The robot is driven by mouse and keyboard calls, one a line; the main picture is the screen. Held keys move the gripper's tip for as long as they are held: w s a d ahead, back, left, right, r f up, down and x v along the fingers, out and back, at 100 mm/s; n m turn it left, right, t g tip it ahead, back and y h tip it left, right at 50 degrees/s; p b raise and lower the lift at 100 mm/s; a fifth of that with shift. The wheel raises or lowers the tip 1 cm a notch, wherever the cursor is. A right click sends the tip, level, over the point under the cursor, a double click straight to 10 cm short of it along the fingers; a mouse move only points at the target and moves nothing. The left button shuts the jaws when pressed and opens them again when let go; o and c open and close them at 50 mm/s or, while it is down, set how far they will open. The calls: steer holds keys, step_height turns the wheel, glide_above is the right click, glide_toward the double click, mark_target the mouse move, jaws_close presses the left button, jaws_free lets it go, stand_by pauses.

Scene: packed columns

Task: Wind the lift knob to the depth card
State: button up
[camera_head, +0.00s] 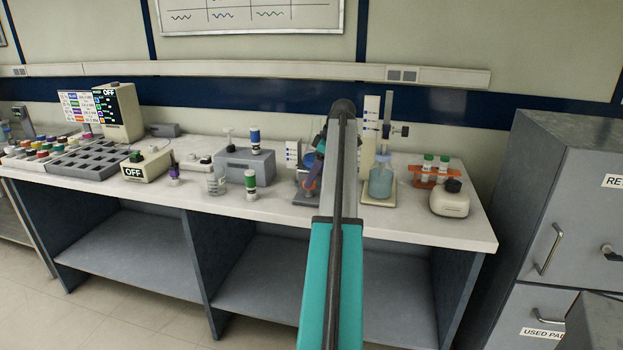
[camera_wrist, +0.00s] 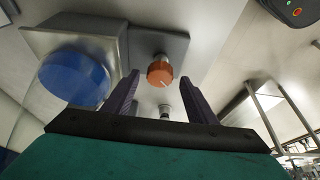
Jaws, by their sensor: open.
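In the wrist view an orange round knob (camera_wrist: 160,72) with a white pointer line sits on a grey plate (camera_wrist: 172,45); it looks like the lift knob. My gripper (camera_wrist: 160,77) is open, its two purple fingers on either side of the knob in the picture; contact is not clear. In the head view my arm covers most of the gripper and knob. A white card with blue marks (camera_head: 293,153) stands left of my arm, and a tall marked white strip (camera_head: 371,118) stands right of it; which is the depth card I cannot tell.
A large blue round part (camera_wrist: 75,78) lies close left of the fingers in the wrist view. The bench front (camera_head: 290,208) is mostly bare.

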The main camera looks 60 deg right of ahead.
steer(key=shift+w+a+f, duration=0.1)
steer(key=shift+w+f, duration=0.15)
steer(key=shift+f, duration=0.4)
steer(key=c, duration=1.1)
steer(key=shift+o, duration=0.2)
steer(key=shift+a, duration=0.15)
steer(key=shift+m, duration=0.3)
